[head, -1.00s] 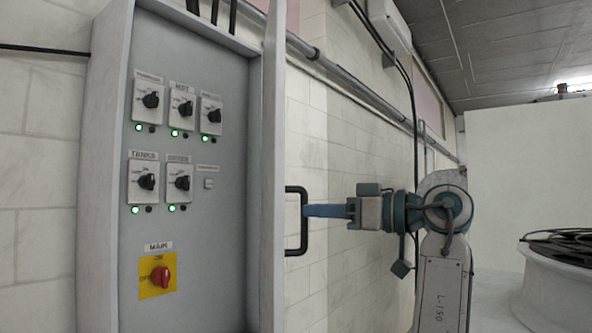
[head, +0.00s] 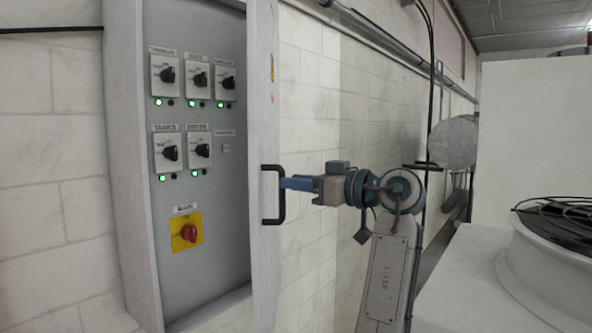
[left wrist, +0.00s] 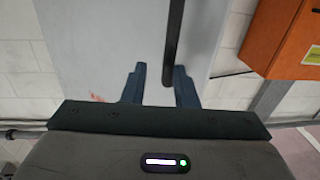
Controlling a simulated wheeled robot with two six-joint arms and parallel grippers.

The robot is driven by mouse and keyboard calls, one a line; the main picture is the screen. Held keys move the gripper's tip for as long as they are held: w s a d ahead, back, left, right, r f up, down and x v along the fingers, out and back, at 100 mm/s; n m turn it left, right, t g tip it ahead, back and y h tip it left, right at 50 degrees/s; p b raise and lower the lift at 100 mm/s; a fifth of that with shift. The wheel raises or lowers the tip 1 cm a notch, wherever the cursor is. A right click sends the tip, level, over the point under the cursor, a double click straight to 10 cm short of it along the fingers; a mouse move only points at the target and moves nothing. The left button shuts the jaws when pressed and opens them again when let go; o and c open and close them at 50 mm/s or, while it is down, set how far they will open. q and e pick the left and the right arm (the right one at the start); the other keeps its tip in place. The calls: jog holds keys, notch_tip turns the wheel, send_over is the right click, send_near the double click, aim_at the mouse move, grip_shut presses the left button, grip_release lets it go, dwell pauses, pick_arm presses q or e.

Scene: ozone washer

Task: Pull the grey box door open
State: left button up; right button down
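The grey box (head: 130,200) is on the wall at the left in the head view. Its door (head: 263,130) stands open, seen nearly edge-on at the right side of the box. The black handle (head: 281,205) sticks out from the door to the right. My left gripper (head: 285,183) is at the handle's middle, coming from the right. In the left wrist view, its two blue fingers (left wrist: 159,86) are spread, with the dark handle bar (left wrist: 171,45) between them, close to the right finger. Contact cannot be told. My right gripper is not in view.
Inside the box is a panel with several black switches and a red main knob (head: 189,233). A white block with a round black-topped drum (head: 560,250) stands at the right. An orange box (left wrist: 285,40) shows in the left wrist view.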

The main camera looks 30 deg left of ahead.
pick_arm(q)
jog(key=shift+w+a+f, duration=0.2)
jog(key=shift+w+a, duration=0.2)
jog(key=shift+a, duration=0.25)
jog(key=shift+w+a+f, duration=0.1)
jog(key=shift+w+a, duration=0.05)
jog(key=shift+w, duration=0.1)
grip_shut()
jog(key=shift+s+d, duration=0.2)
jog(key=shift+s, duration=0.15)
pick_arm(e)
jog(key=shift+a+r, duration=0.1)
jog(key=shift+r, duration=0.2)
pick_arm(q)
jog(key=shift+w+a, duration=0.1)
jog(key=shift+w, duration=0.05)
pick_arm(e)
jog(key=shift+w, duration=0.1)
